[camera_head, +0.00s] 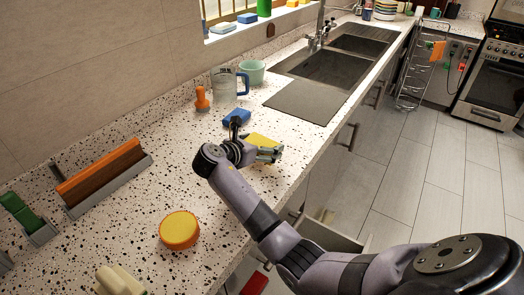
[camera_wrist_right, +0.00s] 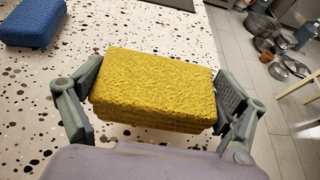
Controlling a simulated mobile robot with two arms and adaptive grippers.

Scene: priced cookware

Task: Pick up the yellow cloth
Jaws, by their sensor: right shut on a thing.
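The yellow cloth (camera_wrist_right: 158,88) is a thick, rough-textured folded block in the right wrist view. My right gripper (camera_wrist_right: 158,100) is shut on it, with one finger pressed against each short side. The cloth also shows in the head view (camera_head: 263,141), at the end of my right arm over the speckled counter. My right gripper (camera_head: 258,150) partly covers it there. I cannot tell whether the cloth touches the counter. My left gripper is not in view.
A blue sponge (camera_head: 237,117) lies just beyond the cloth. A clear jug (camera_head: 225,84), green cup (camera_head: 253,71) and orange-handled brush (camera_head: 202,99) stand behind. A round yellow-orange object (camera_head: 179,230) lies nearer. The sink (camera_head: 335,66) is farther back; the counter edge drops off at right.

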